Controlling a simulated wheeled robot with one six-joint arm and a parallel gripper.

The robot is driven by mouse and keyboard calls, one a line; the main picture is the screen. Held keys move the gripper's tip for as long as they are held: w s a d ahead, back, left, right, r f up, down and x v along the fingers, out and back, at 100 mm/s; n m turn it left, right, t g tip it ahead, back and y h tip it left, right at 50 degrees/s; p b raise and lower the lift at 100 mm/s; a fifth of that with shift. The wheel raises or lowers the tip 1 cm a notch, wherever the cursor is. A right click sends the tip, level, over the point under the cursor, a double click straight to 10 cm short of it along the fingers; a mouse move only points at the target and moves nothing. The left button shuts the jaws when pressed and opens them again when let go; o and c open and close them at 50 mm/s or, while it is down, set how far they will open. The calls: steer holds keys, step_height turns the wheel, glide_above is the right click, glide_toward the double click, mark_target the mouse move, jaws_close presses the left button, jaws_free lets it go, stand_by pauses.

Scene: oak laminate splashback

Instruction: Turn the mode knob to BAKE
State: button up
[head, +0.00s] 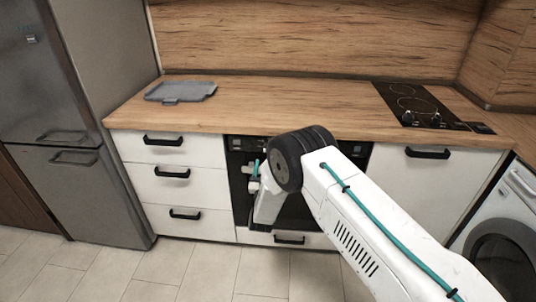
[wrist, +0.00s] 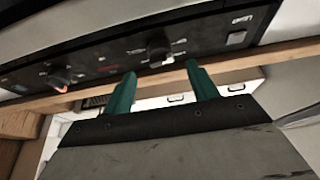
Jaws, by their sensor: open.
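The black oven (head: 241,190) is built in below the counter, and my arm covers much of it. In the wrist view its dark control panel (wrist: 105,58) runs slantwise across the top. One black knob (wrist: 159,46) stands just beyond my gripper (wrist: 161,70), roughly centred between the teal fingertips. My gripper is open and empty, with a gap to the knob as far as I can tell. A second knob (wrist: 60,79) with a red-orange mark sits further left. The panel lettering is too blurred to read, so I cannot tell which is the mode knob. In the head view my gripper (head: 255,167) is partly hidden.
The wooden counter (head: 260,115) carries a grey tray (head: 181,91) at left and a black hob (head: 415,105) at right. White drawers (head: 172,190) flank the oven on the left. A fridge (head: 60,100) and a washing machine (head: 503,245) stand at the sides.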

steer(key=x, duration=0.6)
steer(key=shift+w, duration=0.2)
steer(key=shift+c, duration=0.2)
steer(key=c, duration=0.9)
